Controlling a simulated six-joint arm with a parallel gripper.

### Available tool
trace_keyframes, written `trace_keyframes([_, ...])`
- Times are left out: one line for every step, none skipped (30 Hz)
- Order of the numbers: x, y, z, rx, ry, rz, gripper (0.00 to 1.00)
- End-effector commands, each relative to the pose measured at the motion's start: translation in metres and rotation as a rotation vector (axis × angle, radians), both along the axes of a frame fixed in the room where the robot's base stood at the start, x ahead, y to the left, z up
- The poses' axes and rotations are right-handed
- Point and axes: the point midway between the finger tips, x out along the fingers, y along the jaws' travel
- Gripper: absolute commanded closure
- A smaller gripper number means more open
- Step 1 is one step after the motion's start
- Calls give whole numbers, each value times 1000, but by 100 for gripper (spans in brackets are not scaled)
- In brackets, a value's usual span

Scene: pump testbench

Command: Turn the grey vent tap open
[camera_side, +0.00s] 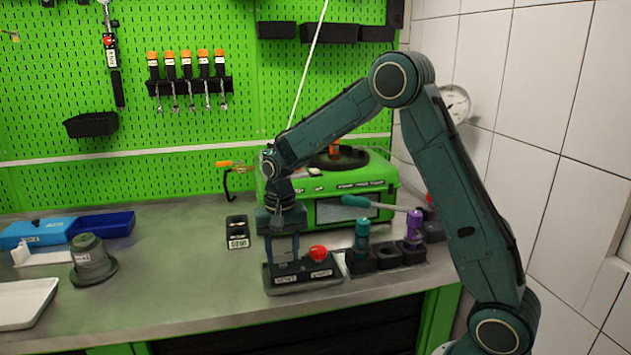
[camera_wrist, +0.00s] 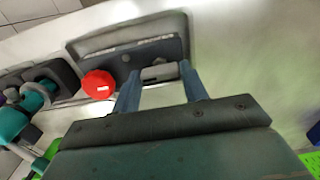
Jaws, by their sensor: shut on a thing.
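A dark control box (camera_side: 322,275) with labels on its front stands on the bench; it also shows in the wrist view (camera_wrist: 95,55). A round red knob (camera_side: 318,252) sits on its right part in the side view and left of my fingers in the wrist view (camera_wrist: 98,84). My gripper (camera_side: 284,259) points down over the left part of the box. In the wrist view, my gripper (camera_wrist: 159,72) has its two blue-grey fingers on either side of a small grey tap (camera_wrist: 158,73), shut on it. The fingers mostly hide the tap in the side view, and its exact angle is hard to tell.
A dark holder with teal (camera_side: 362,235) and purple (camera_side: 413,226) handled items stands right of the box. A green machine (camera_side: 375,182) is behind. A small labelled black block (camera_side: 237,232) stands left. The bench (camera_side: 190,270) is clear further left, up to a grey-green flanged part (camera_side: 91,262).

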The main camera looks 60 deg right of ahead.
Motion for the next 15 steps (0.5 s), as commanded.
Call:
trace_keyframes([0,0,0,1,-1,7,79])
trace_keyframes([0,0,0,1,-1,12,79])
trace_keyframes([0,0,0,0,-1,22,79])
trace_keyframes([0,0,0,0,-1,30,79])
trace_keyframes([0,0,0,-1,-1,39,79])
trace_keyframes([0,0,0,-1,-1,53,79])
trace_keyframes([0,0,0,-1,-1,66,79])
trace_keyframes([0,0,0,-1,-1,79,79])
trace_keyframes([0,0,0,-1,-1,100,79])
trace_keyframes([0,0,0,-1,-2,117,79])
trace_keyframes([0,0,0,-1,-2,135,79])
trace_keyframes([0,0,0,-1,-2,162,79])
trace_keyframes([0,0,0,-1,-2,183,79])
trace_keyframes([1,0,0,-1,-2,204,79])
trace_keyframes([1,0,0,-1,-2,236,79])
